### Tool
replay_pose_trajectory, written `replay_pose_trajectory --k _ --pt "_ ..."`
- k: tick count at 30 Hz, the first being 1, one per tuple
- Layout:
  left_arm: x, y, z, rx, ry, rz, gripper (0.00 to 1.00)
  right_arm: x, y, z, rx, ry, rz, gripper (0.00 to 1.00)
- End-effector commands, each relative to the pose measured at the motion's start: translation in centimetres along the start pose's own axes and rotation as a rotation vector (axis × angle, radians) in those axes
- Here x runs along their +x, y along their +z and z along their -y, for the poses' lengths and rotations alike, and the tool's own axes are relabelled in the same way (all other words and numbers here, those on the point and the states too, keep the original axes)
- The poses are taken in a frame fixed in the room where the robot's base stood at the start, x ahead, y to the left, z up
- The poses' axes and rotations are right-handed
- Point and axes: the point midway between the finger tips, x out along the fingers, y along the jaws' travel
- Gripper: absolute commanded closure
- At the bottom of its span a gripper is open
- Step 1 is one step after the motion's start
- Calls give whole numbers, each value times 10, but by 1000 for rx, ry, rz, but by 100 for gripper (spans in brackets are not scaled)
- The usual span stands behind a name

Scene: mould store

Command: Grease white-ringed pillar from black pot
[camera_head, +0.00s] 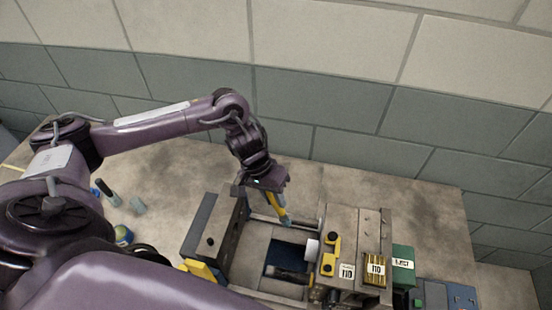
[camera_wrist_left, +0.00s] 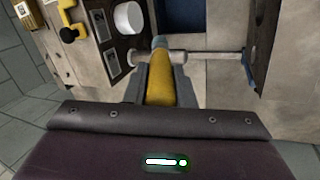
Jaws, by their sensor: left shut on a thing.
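My left gripper (camera_head: 270,192) is shut on a yellow-handled brush (camera_head: 276,207) with a grey-blue tip, pointing down between the two halves of an open mould (camera_head: 228,235). In the left wrist view the brush (camera_wrist_left: 160,78) sits between the fingers, and its tip overlaps a bare steel pillar (camera_wrist_left: 205,56) that runs across the gap. I cannot tell whether they touch. A white ring or collar (camera_head: 312,249) stands out from the right mould half; it also shows in the left wrist view (camera_wrist_left: 128,18). I cannot make out the black pot for certain. My right gripper is out of view.
Small bottles (camera_head: 107,191) and a round container (camera_head: 122,235) stand on the bench at left. Yellow clamps (camera_head: 330,241) sit on the right mould half. A green box (camera_head: 403,264) and a blue-grey case (camera_head: 440,294) stand farther right. A block wall (camera_head: 300,95) rises behind.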

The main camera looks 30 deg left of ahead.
Motion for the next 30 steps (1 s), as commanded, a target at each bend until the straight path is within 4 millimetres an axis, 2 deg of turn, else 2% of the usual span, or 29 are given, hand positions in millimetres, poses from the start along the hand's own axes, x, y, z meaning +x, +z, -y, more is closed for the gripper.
replay_pose_trajectory --k 1,3,6,10,20,30 --pt "-19 -7 -5 6 -27 -18 100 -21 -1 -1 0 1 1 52" --pt "-30 -15 -6 14 -60 -38 100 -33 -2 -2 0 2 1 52" --pt "-41 -22 -6 21 -94 -58 100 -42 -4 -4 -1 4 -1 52" --pt "-44 -27 -6 25 -113 -69 100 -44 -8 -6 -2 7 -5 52" --pt "-22 -32 -18 27 -111 -70 100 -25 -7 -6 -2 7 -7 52" --pt "17 -42 -44 27 -111 -70 100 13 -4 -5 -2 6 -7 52"
